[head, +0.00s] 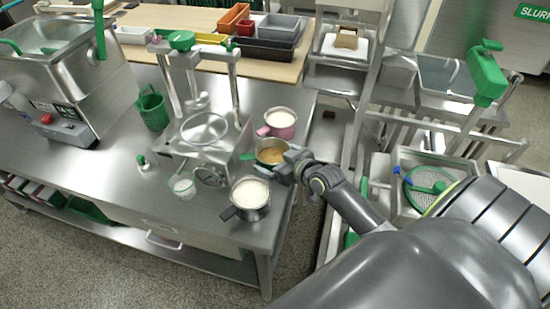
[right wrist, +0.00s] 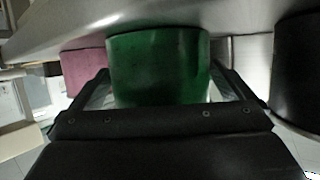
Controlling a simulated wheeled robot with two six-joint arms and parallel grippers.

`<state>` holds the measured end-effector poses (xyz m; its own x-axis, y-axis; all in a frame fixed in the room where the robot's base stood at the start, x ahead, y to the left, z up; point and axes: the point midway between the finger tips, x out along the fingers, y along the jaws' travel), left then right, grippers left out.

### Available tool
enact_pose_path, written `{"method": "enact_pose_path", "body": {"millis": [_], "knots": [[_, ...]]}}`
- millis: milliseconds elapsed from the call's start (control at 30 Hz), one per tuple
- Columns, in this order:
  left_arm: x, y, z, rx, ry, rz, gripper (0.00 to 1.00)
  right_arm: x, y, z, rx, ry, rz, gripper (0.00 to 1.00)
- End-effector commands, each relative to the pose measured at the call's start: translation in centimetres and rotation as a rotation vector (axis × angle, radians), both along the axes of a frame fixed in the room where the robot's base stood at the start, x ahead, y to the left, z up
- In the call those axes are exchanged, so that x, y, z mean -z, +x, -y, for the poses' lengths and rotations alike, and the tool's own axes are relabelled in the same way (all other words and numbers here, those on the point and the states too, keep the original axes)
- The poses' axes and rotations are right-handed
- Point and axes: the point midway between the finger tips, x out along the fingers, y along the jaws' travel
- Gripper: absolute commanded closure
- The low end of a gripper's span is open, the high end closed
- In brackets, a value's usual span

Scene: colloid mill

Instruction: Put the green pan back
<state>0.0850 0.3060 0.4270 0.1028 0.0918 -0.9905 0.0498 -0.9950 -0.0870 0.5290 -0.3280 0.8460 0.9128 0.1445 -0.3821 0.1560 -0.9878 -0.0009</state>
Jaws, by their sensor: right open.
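The green pan (head: 271,151) stands on the steel table near its right end, holding a tan-brown content, with its green handle pointing left. In the right wrist view the pan's green side (right wrist: 160,65) fills the middle, between my fingers. My right gripper (head: 287,166) is open at the pan's right side, with one finger on either side of it in the wrist view (right wrist: 163,92). I cannot tell whether the fingers touch the pan. My left gripper is not in view.
A pink pan (head: 281,122) stands just behind the green one and a dark-handled pan (head: 250,196) just in front, both with white contents. A steel stand (head: 204,130) is to the left. The table's right edge is close by; a steel rack (head: 355,110) stands beyond a gap.

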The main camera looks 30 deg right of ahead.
Motion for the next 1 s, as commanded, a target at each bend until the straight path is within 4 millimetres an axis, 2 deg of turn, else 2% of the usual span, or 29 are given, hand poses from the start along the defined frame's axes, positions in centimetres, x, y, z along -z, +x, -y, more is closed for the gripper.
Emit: {"method": "enact_pose_path", "body": {"millis": [300,500,700,1000], "knots": [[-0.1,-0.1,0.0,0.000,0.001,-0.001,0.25,-2.3,-6.0,1.0,-0.002,-0.005,-0.004,0.00],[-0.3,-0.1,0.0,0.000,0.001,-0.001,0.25,-3.6,-8.9,1.5,0.000,-0.004,-0.002,0.00],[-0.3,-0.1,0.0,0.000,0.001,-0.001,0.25,-4.2,-10.2,1.6,-0.001,-0.002,-0.002,0.00],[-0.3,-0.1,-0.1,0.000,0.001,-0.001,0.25,-4.2,-10.3,1.6,0.000,0.000,-0.001,0.00]]}}
